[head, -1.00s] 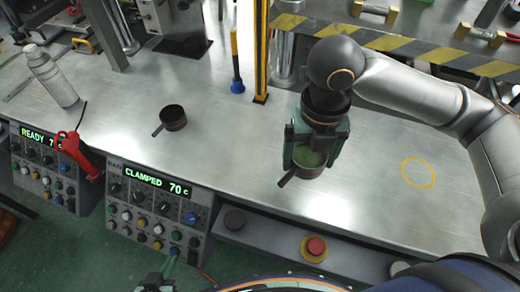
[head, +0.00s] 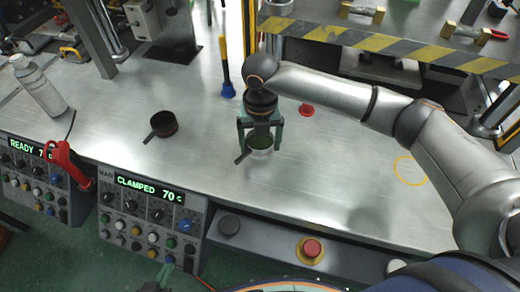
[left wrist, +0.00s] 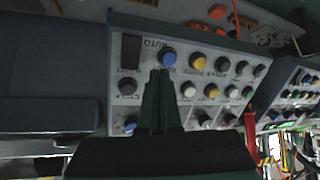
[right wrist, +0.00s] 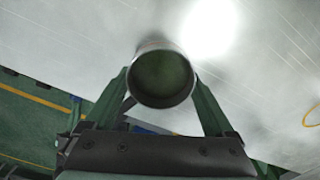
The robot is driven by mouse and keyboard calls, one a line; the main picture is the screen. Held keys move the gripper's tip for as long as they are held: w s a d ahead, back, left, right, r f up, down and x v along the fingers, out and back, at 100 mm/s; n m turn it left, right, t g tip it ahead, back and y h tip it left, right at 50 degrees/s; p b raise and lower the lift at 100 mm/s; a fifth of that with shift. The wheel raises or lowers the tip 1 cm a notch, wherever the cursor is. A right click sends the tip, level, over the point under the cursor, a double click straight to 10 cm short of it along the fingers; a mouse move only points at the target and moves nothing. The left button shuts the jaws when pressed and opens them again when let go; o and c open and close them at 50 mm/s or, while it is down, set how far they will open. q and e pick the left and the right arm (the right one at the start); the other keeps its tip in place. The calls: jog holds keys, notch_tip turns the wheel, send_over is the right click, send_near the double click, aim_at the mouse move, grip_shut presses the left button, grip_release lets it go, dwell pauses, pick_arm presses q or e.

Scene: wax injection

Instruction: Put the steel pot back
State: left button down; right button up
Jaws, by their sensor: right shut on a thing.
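The steel pot (head: 262,152) is in my right gripper (head: 260,138), left of the middle of the steel table. Its dark handle points to the lower left. In the right wrist view the round pot (right wrist: 163,78) sits between the two fingers, with a dull green inside. I cannot tell whether its base touches the table. A second, dark reddish-brown pot (head: 163,125) stands upright on the table further left. My left gripper (left wrist: 160,75) has its fingers together in front of a control panel; only a bit of it shows at the head view's bottom edge.
A yellow ring (head: 410,170) is marked on bare table at the right. A small red round thing (head: 306,110) lies behind my right gripper. A blue-based post (head: 227,88) and a yellow post stand at the back. Control boxes (head: 148,205) and a red button (head: 311,248) line the front.

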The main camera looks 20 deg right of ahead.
aim_at(260, 152)
jog(key=shift+f, duration=1.6)
jog(key=shift+f, duration=0.15)
jog(key=o, duration=1.2)
jog(key=shift+o, duration=0.2)
notch_tip(260, 152, up, 12)
jog(key=shift+r, duration=0.2)
